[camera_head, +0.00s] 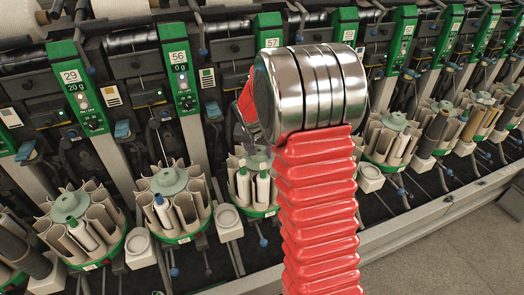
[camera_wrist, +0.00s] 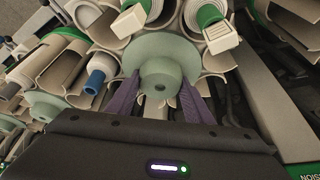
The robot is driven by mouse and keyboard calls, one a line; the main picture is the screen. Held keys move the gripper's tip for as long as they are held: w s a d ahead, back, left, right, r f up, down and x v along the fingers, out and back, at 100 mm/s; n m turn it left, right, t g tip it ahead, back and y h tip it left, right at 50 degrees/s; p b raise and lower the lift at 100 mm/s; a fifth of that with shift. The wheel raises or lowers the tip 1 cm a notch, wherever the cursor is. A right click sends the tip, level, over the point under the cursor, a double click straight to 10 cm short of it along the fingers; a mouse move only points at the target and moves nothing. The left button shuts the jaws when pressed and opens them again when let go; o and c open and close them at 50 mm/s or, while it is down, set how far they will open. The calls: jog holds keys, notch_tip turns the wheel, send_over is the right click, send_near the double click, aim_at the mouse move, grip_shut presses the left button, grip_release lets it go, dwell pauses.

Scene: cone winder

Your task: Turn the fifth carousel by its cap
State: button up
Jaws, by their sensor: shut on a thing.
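In the wrist view, a pale green round cap (camera_wrist: 158,52) sits at the centre of a carousel with curved beige pockets (camera_wrist: 55,72). My gripper (camera_wrist: 160,85) has its two purple fingers on either side of the cap's hub, shut on it. White yarn tubes with green ends (camera_wrist: 205,18) stand in pockets beyond the cap. In the head view, a carousel with a green base (camera_head: 256,210) shows just left of my red arm, partly covered by it. My gripper is mostly hidden there behind the arm, and its contact with the cap cannot be seen.
In the head view, more carousels stand in a row, including one at left (camera_head: 75,222) and one at centre left (camera_head: 173,200). Green numbered panels (camera_head: 181,75) rise behind them. A pale rail (camera_head: 430,217) runs along the front, with open grey floor (camera_head: 440,260) at lower right.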

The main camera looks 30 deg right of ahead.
jog(key=shift+s+f+m, duration=0.1)
jog(key=shift+s+m, duration=0.05)
jog(key=shift+m, duration=0.15)
jog(key=o, duration=1.3)
jog(key=shift+c, duration=0.2)
jog(key=shift+o, duration=1.1)
jog(key=v, duration=1.3)
jog(key=shift+a+r, duration=0.25)
jog(key=shift+r, duration=0.15)
